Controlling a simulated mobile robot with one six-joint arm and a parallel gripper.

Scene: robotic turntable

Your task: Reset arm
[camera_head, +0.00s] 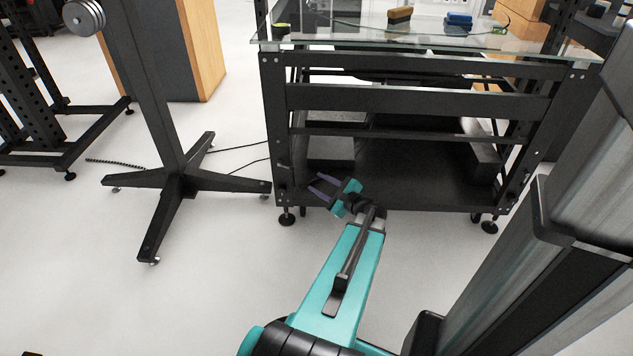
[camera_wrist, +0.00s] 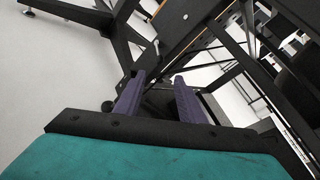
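My gripper (camera_head: 322,187) is at the end of my teal arm, in front of the lower left part of a black-framed table. In the wrist view, its two purple fingers (camera_wrist: 157,88) stand apart with nothing between them. The gripper is open and empty. It points toward the table's lower frame and left leg, and I cannot tell the exact gap to them.
The black table frame (camera_head: 415,102) carries a glass top (camera_head: 350,46) with a brown brush (camera_head: 399,15) and a blue item (camera_head: 459,18). A black stand (camera_head: 175,183) with splayed feet is to the left. Pale floor (camera_head: 210,300) is clear at front left.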

